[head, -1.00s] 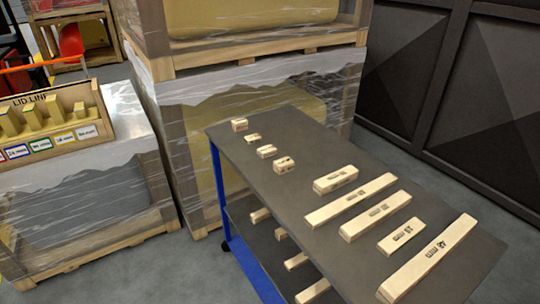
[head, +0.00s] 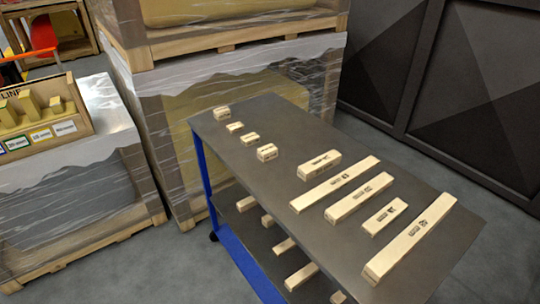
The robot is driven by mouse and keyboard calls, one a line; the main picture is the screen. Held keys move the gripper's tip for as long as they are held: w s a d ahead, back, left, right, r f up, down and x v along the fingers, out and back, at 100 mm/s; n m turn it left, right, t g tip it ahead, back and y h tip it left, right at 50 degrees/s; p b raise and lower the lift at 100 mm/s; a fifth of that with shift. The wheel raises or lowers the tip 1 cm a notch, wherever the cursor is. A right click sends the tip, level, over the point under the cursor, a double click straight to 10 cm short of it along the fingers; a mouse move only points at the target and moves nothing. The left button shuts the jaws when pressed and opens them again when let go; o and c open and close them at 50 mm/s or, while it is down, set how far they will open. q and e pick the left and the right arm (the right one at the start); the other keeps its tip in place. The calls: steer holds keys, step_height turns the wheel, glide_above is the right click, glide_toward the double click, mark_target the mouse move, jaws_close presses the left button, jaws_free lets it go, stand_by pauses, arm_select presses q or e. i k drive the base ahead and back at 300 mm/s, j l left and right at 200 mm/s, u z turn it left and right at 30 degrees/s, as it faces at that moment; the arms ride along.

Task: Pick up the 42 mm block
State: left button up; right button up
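Several pale wooden blocks of different lengths lie on the dark top of a blue-framed cart (head: 288,203), in a row from far left to near right. Each has a dark printed label, too small to read surely, so I cannot tell which is the 42 mm block. The small blocks, such as the farthest block (head: 221,113), lie at the far end. Longer ones follow, including a long block (head: 335,185) and the nearest long block (head: 410,240) by the right edge. All lie apart from one another. Neither of my grippers is in view.
More blocks lie on the cart's lower shelf (head: 236,222). A wrapped pallet crate (head: 165,130) stands close behind the cart. At left, a wooden rack (head: 75,105) with yellow pieces sits on another wrapped crate. Dark panels (head: 440,80) stand at right. Floor is clear at front left.

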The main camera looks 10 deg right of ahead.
mark_target(222, 113)
steer(key=z, duration=0.25)
steer(key=i+j+z, duration=0.25)
steer(key=z, duration=0.2)
steer(key=i+j+z, duration=0.15)
steer(key=j+z, duration=0.3)
